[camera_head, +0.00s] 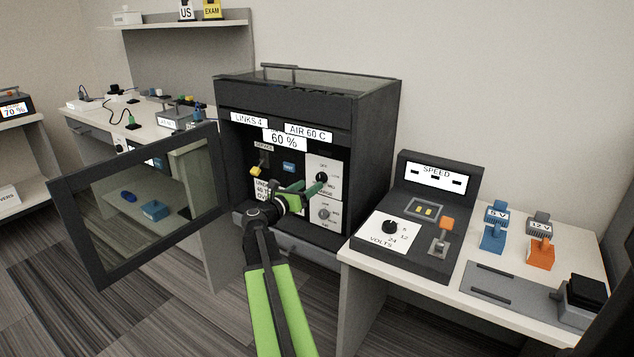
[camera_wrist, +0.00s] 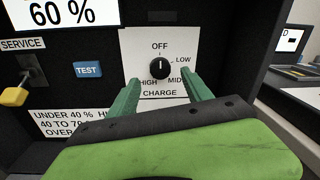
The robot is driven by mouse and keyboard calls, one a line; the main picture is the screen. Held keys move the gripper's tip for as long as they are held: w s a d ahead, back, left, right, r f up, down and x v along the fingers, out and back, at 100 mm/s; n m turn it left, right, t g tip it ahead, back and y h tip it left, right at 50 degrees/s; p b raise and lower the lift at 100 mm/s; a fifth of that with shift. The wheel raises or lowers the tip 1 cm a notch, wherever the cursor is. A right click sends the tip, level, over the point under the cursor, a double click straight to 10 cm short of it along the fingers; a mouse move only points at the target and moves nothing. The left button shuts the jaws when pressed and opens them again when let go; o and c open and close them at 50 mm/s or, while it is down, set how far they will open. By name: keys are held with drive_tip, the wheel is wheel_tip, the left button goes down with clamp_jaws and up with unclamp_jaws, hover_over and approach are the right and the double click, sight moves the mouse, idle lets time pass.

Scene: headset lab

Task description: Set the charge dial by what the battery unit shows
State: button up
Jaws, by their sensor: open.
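The charge dial (camera_wrist: 160,68) is a black knob on a white plate marked OFF, LOW, MID, HIGH; its white mark appears to point up at OFF. My gripper (camera_wrist: 160,80) is open, its green fingers on either side of the dial, apart from it as far as I can tell. In the head view my gripper (camera_head: 308,188) reaches into the open dark cabinet. The battery unit's display (camera_wrist: 62,13) reads 60 %. A rule card (camera_wrist: 78,122) below starts "UNDER 40 %", "40 TO 70", "OVER"; my gripper hides its right part.
A blue TEST button (camera_wrist: 88,69) and a yellow-handled SERVICE lever (camera_wrist: 14,96) sit left of the dial. The cabinet's glass door (camera_head: 140,205) stands open at left. A SPEED console (camera_head: 425,215) stands on the right bench. Another display at far left reads 70 %.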

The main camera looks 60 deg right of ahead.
sight(320, 178)
drive_tip(key=d, duration=0.5)
drive_tip(key=shift+s+d, duration=0.15)
clamp_jaws()
